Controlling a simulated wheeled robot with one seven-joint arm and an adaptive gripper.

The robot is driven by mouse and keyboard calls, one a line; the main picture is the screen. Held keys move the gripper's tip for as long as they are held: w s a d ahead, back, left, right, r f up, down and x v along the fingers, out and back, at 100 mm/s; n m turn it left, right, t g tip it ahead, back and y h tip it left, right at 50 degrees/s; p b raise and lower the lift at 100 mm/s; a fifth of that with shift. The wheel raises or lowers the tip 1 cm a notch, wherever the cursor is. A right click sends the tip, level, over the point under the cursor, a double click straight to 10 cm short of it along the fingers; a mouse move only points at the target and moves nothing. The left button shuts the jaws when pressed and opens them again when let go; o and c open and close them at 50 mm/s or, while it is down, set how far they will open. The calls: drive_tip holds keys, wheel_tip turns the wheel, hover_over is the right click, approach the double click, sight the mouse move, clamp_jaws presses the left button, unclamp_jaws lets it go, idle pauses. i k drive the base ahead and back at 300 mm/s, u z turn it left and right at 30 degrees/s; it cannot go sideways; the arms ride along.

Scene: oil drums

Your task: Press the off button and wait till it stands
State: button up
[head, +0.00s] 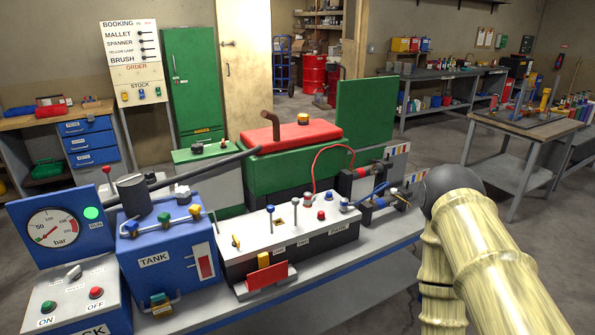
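The red off button (96,292) sits on a grey sloped control box (70,304) at the lower left, above the label OFF. The green on button (48,307) is to its left, above the label ON. A lever switch (73,272) sits behind them. Behind the box, a blue panel carries a round bar gauge (53,228) and a lit green lamp (91,213) labelled RUN. The gauge's fine reading is too small to tell. My arm reaches in at the right, far from the off button. My gripper is not in view.
A blue tank (165,262) with valves stands right of the control box.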

sight(94, 291)
drive_tip(key=u, duration=0.45)
drive_tip(key=k, duration=0.1)
drive_tip(key=u, duration=1.1)
